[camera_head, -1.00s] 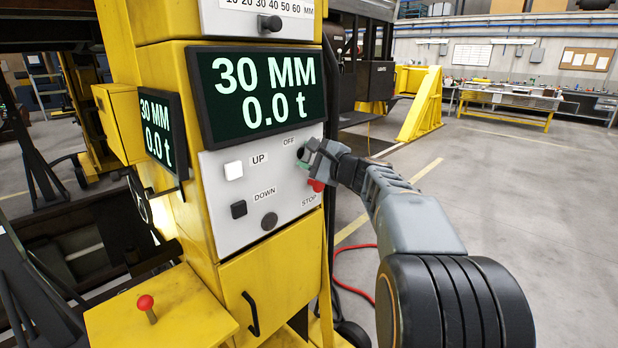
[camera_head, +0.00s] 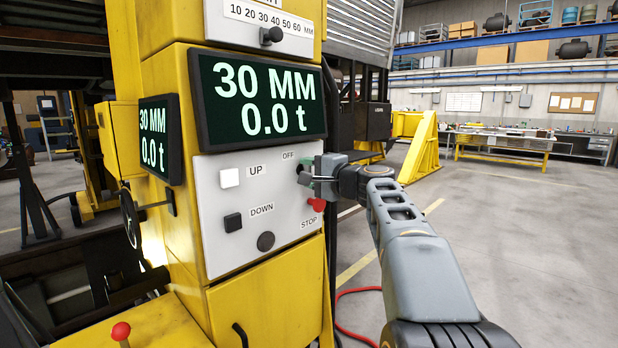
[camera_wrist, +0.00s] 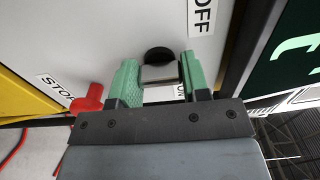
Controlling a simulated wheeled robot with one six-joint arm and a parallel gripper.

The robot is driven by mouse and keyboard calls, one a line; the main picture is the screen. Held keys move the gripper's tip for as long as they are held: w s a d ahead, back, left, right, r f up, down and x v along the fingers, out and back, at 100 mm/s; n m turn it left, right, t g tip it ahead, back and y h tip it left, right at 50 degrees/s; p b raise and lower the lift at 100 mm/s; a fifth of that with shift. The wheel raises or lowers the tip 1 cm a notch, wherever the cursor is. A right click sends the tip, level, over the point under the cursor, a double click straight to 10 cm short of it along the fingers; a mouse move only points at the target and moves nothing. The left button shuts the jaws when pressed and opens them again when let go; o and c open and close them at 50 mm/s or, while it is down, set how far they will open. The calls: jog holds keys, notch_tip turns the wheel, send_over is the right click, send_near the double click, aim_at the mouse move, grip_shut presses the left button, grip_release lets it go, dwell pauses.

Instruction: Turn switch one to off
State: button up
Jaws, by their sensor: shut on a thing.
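Switch one is a knob (camera_wrist: 158,54) with a dark rounded top and a silver-grey part, on the white control panel (camera_head: 290,215). In the wrist view it sits between the two green fingers of my gripper (camera_wrist: 160,72), which is shut on it. The OFF label (camera_wrist: 202,14) is just beyond the knob; the ON label (camera_wrist: 180,92) is partly covered by a finger. In the head view my gripper (camera_head: 312,178) is at the panel's right edge, below the OFF label (camera_head: 289,155), and hides most of the knob. I cannot tell which setting the knob points to.
The red STOP button (camera_head: 317,204) is close below my gripper; it also shows beside the left finger in the wrist view (camera_wrist: 88,100). The UP button (camera_head: 229,178) and DOWN button (camera_head: 233,222) are to the left. The display (camera_head: 262,98) reads 30 MM, 0.0 t. Open floor lies right.

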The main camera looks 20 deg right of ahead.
dwell(0.3)
jog(key=o, duration=0.9)
jog(key=b+v, duration=0.1)
jog(key=v, duration=1.2)
jog(key=shift+s+d, duration=0.15)
jog(key=shift+s, duration=0.25)
